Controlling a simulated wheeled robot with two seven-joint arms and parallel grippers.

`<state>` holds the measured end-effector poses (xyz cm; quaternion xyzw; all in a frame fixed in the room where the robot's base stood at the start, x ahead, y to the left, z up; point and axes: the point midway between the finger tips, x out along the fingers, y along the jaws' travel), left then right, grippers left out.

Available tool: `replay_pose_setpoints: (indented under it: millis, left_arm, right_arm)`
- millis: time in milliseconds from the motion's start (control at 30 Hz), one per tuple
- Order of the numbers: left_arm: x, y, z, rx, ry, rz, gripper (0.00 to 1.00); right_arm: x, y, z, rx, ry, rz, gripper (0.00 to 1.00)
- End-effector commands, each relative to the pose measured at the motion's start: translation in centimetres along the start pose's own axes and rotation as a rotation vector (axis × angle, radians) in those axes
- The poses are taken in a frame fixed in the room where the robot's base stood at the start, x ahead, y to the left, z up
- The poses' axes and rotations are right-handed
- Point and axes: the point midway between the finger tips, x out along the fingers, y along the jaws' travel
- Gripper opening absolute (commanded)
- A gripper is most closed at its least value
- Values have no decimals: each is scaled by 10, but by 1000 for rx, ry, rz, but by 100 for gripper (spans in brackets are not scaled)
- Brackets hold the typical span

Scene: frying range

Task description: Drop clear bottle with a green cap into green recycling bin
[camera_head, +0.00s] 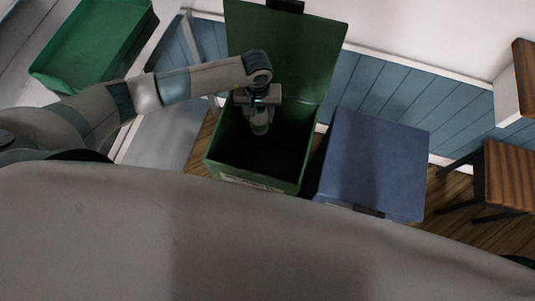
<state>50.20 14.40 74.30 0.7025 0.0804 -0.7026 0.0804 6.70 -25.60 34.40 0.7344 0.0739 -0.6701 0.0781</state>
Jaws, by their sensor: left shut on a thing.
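The green recycling bin (235,170) stands in the middle of the head view with its lid (290,55) raised against the wall. My left gripper (260,106) points down over the bin's open mouth. It is shut on the bottle with a green cap (260,125), whose lower part hangs below the fingers. The upper part of the bottle is hidden by the gripper. The inside of the bin is dark and I cannot see its floor. My right gripper is not in view.
A blue bin (375,160) with its lid down stands right of the green bin. A green tray (95,45) lies on the pale counter at upper left. A wooden stool (505,170) stands at the right. My own body fills the bottom.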

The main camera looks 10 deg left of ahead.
Motion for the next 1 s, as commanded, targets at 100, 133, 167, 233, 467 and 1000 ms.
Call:
replay_pose_setpoints:
  millis: [100,133,167,233,467,1000]
  left_arm:
    - [3,0,0,0,0,0,26]
    - [4,0,0,0,0,0,26]
    - [5,0,0,0,0,0,26]
    - [10,0,0,0,0,0,26]
    - [30,1,1,0,-1,1,26]
    - [60,0,0,0,0,0,26]
  right_arm:
    - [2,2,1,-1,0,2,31]
    - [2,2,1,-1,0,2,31]
    - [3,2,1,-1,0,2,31]
    - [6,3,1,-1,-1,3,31]
    - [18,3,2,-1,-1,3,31]
    - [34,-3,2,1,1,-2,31]
